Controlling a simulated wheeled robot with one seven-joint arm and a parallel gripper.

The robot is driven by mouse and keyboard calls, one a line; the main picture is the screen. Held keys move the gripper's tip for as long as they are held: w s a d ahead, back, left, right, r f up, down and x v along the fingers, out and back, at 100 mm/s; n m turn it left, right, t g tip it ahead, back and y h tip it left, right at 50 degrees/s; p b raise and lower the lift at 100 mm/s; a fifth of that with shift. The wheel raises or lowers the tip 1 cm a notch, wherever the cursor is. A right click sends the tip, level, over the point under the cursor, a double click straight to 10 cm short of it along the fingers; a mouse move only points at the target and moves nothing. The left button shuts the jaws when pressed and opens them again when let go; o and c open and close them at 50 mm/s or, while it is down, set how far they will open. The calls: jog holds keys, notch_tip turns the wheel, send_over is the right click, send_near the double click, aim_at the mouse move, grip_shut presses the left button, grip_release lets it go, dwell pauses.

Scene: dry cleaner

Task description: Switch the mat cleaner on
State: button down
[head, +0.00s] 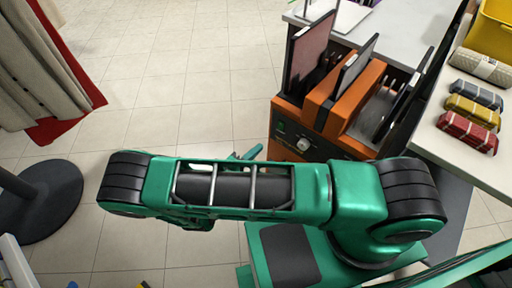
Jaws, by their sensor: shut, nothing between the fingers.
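The mat cleaner (318,122) is an orange and black machine right of centre in the head view. Dark flat panels stand upright in its top. Its dark front panel carries a pale round knob (303,144) and a small green button (281,124). My green arm crosses in front of the machine's lower part. My gripper (249,154) shows only in part beyond the arm, to the left of the front panel and apart from it. It is shut and empty. The rest of it is hidden behind the arm.
A white counter (405,28) stands behind the machine. A shelf (447,142) at the right holds grey, yellow and red bundles, a rolled towel and a yellow bin (492,32). Garments (38,70) hang at the left above a dark round base (40,203). The tiled floor between is clear.

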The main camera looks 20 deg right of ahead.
aim_at(280, 130)
jog(key=x, duration=1.2)
jog(key=shift+d, duration=0.25)
jog(key=shift+a, duration=0.15)
jog(key=shift+s+a, duration=0.15)
jog(key=shift+a, duration=0.1)
jog(key=s+a+f, duration=0.1)
jog(key=s+a, duration=0.6)
jog(key=a, duration=0.3)
jog(key=shift+s+a+f, duration=0.4)
